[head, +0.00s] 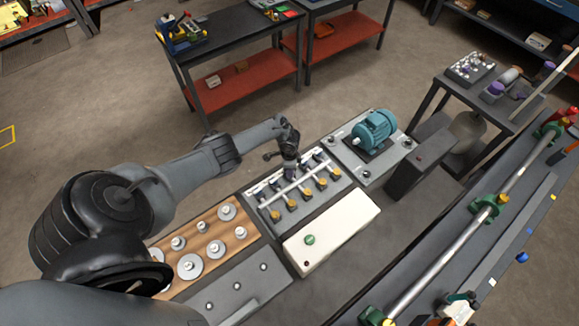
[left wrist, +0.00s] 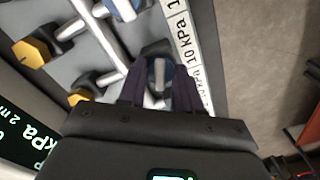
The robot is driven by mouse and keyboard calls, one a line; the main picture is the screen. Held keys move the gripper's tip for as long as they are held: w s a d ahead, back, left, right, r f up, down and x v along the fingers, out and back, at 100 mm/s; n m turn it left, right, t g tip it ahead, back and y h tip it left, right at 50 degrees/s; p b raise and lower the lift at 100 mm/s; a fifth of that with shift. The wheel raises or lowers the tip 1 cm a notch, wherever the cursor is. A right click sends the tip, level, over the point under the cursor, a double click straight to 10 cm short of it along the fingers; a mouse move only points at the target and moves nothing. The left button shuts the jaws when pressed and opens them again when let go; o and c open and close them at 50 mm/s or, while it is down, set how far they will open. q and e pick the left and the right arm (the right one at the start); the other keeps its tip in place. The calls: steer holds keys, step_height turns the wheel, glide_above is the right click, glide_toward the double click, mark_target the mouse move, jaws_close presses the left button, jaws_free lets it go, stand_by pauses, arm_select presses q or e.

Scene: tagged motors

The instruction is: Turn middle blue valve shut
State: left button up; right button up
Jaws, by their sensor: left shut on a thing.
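The valve panel (head: 325,198) lies on the bench in the middle of the head view, with a row of blue valves along its far side and yellow knobs along its near side. My left gripper (head: 290,174) points down over the middle of the blue row and hides the valve below it. In the left wrist view, my left gripper (left wrist: 159,92) has its two dark fingers on either side of a blue valve (left wrist: 160,70) with a pale handle, shut on it. Another blue valve (left wrist: 124,8) shows at the top edge. My right gripper is in neither view.
A wooden board with metal weights (head: 200,243) lies left of the panel. A teal motor (head: 374,130) stands on a plate to the right. A white box with a green button (head: 332,238) sits in front.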

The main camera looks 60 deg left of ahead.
arm_select(q)
steer(key=shift+n+p, duration=0.7)
steer(key=shift+n, duration=1.5)
steer(key=o, duration=1)
steer(key=shift+o, duration=0.2)
step_height(320, 180, up, 11)
steer(key=p, duration=0.5)
steer(key=shift+d+f, duration=0.1)
steer(key=shift+f, duration=0.05)
